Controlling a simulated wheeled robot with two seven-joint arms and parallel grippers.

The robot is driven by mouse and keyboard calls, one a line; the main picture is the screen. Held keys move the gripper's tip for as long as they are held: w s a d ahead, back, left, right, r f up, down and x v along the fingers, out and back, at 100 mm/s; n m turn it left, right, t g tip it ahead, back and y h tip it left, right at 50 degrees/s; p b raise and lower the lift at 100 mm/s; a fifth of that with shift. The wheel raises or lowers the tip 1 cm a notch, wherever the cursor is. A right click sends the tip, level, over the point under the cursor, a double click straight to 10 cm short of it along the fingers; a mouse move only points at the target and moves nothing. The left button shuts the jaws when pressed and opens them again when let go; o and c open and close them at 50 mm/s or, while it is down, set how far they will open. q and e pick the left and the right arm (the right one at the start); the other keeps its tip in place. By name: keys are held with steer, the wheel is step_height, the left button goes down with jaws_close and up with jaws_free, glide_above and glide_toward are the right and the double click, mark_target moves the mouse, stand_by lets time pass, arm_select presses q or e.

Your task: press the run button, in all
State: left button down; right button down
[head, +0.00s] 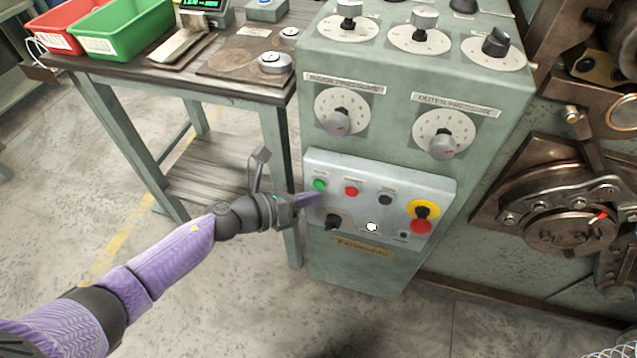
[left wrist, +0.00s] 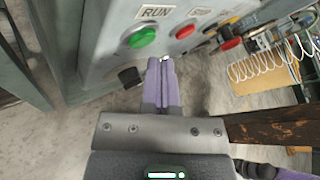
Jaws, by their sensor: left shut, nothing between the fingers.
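The green run button (head: 320,184) is at the upper left of the grey button panel (head: 380,172) on the front of the green cabinet. In the left wrist view the green button (left wrist: 141,37) sits under a label reading RUN. My left gripper (head: 318,199) is shut and empty, its fingertips just below the green button in the head view. In the left wrist view the purple fingertips (left wrist: 160,62) are below and slightly right of the button. I cannot tell whether they touch the panel.
The panel also carries a red button (head: 352,190), a black button (head: 386,199), a black knob (head: 333,221) and a red emergency stop (head: 420,226) on yellow. A workbench (head: 130,68) with green bin (head: 125,30) stands left. Coiling machinery (head: 570,215) is at right.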

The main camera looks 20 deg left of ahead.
steer(key=shift+w, duration=0.1)
steer(key=shift+w+a+f, duration=0.1)
steer(key=shift+w+a, duration=0.1)
steer(key=shift+a, duration=0.3)
steer(key=shift+s+d, duration=0.3)
steer(key=shift+d, duration=0.2)
arm_select(q)
steer(key=shift+w, duration=0.1)
steer(key=shift+w, duration=0.3)
arm_select(e)
steer(key=shift+w+a+f, duration=0.2)
steer(key=shift+w+a, duration=0.1)
steer(key=shift+a, duration=0.15)
